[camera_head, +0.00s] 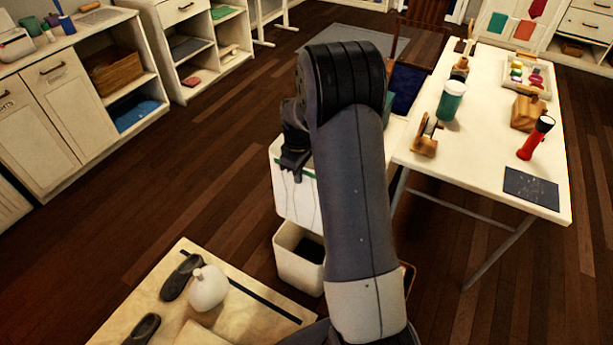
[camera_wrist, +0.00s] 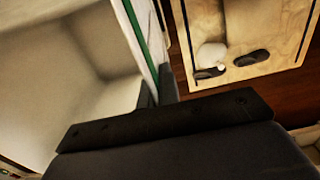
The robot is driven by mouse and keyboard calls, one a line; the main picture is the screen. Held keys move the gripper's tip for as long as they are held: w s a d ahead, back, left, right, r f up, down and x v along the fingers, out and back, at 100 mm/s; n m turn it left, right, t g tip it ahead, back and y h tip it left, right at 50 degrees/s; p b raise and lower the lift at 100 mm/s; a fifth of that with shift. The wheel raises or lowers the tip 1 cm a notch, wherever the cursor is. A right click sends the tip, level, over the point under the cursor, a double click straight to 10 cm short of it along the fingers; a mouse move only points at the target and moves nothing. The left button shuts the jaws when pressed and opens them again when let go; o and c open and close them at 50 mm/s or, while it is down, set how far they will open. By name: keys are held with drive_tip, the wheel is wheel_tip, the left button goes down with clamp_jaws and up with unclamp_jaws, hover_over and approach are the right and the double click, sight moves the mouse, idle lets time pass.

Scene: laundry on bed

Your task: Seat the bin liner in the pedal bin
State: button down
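The bin liner (camera_head: 290,201) is a white, box-shaped sleeve with a green band at its top edge. My gripper (camera_head: 294,170) points down at that edge, with its fingers on either side of the wall, and appears shut on it. The wrist view shows my gripper (camera_wrist: 158,90) at the green-banded rim, with the pale hollow inside of the liner (camera_wrist: 62,85) on the left. The pedal bin (camera_head: 293,272) is a white, open-topped box on the floor with a dark inside. The liner hangs upright above it. My arm hides the right side of both.
A low wooden board (camera_head: 245,308) with dark slippers (camera_head: 181,277) and a round white object (camera_head: 208,288) lies at the front left. A white table (camera_head: 480,150) with several items stands at the right. Shelves line the left; the floor between is clear.

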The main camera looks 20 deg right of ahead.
drive_tip(key=b, duration=1.2)
hover_over(294, 213)
drive_tip(key=s+d, duration=0.2)
drive_tip(key=f, duration=1.4)
drive_tip(key=shift+a, duration=0.25)
drive_tip(key=shift+r+p, duration=0.15)
drive_tip(key=shift+p, duration=0.25)
drive_tip(key=shift+f+b, duration=1.95)
drive_tip(key=shift+f, duration=1.1)
drive_tip(key=shift+w+a+g+h+p, duration=0.3)
drive_tip(key=shift+w+a+g+p, duration=0.1)
drive_tip(key=shift+w+a+p, duration=0.25)
drive_tip(key=shift+w+a, duration=0.1)
drive_tip(key=shift+w, duration=0.2)
